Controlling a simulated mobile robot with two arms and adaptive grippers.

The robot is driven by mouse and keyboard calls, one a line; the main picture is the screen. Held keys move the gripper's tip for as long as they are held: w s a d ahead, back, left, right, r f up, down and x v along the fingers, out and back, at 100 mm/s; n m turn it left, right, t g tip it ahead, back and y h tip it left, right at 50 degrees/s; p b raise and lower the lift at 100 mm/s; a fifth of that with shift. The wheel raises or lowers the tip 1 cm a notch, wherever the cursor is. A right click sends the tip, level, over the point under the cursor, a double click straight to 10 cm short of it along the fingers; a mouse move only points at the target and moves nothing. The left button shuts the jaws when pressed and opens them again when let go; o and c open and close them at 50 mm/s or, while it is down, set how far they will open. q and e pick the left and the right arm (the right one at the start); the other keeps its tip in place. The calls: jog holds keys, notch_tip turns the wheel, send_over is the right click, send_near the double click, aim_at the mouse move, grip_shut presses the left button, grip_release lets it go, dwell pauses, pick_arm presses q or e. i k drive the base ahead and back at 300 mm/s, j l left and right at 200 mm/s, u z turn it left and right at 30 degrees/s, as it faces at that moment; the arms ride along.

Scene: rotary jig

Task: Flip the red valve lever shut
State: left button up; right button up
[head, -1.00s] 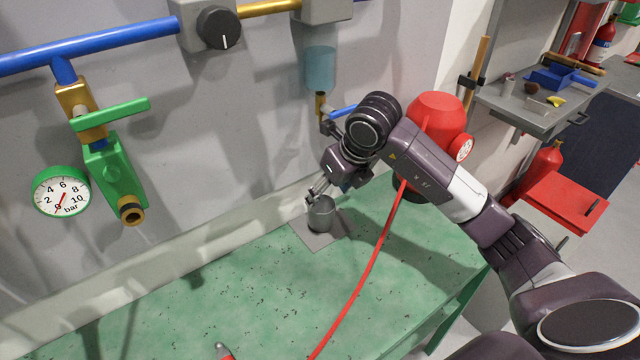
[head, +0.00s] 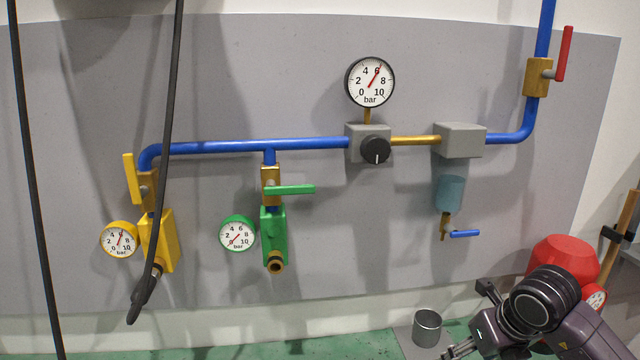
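The red valve lever (head: 564,53) is at the upper right of the head view, on a brass valve body (head: 537,77) in the blue vertical pipe. The lever stands near upright, roughly in line with the pipe. My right gripper (head: 452,352) is at the bottom right, low beside a grey metal cup (head: 427,328), well below the lever. Its fingers are partly cut off by the frame edge, so whether they are open or shut is unclear. My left gripper is not in view.
A blue pipe (head: 320,143) runs along the grey panel with a regulator knob (head: 375,150), a gauge (head: 370,82), a green lever (head: 290,190), a yellow lever (head: 131,179) and a blue drain lever (head: 465,233). Dark hoses (head: 172,120) hang at left. A red tank (head: 565,260) stands behind my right arm.

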aim_at(558, 75)
jog(key=k+l, duration=0.1)
jog(key=k, duration=0.4)
jog(key=k+l, duration=0.1)
jog(key=k, duration=0.4)
